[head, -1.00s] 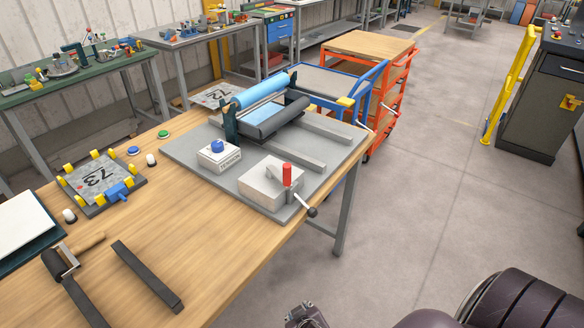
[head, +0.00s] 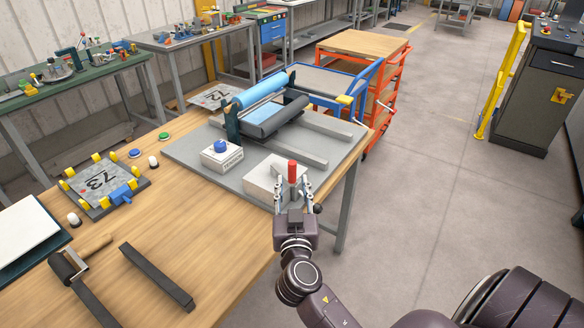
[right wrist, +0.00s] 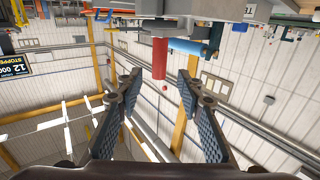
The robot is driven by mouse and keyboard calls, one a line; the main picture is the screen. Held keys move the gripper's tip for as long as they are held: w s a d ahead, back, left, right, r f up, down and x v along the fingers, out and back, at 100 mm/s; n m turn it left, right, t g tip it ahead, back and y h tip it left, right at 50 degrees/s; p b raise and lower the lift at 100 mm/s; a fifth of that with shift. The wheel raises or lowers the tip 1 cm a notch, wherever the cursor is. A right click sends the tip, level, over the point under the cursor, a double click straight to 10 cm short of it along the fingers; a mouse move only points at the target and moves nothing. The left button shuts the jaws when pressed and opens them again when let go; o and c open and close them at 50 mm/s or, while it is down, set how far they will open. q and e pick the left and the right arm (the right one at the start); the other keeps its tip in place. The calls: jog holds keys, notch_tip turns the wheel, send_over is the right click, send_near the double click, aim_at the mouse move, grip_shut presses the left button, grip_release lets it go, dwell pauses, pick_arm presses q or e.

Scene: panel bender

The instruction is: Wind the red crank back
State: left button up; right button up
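The red crank handle (head: 292,172) stands upright at the pale block (head: 262,178) on the grey base plate's near right corner. My right gripper (head: 294,194) is just on the near side of it, fingers apart. In the right wrist view the red handle (right wrist: 160,58) shows beyond the open fingertips (right wrist: 158,82), roughly in line with the gap; nothing is between the fingers. A black knob (head: 318,208) shows just right of the gripper. The crank's arm is mostly hidden by my gripper. My left gripper is not in view.
The grey base plate (head: 200,150) also carries blue and dark rollers (head: 262,90) and a white tensioner box (head: 221,155). Open floor (head: 420,200) lies to the right.

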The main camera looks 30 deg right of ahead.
aim_at(292, 171)
jog(key=p+x, duration=0.2)
jog(key=x, duration=0.3)
jog(key=shift+w+d+r, duration=0.1)
jog(key=shift+w, duration=0.1)
jog(key=shift+x, duration=0.8)
grip_shut()
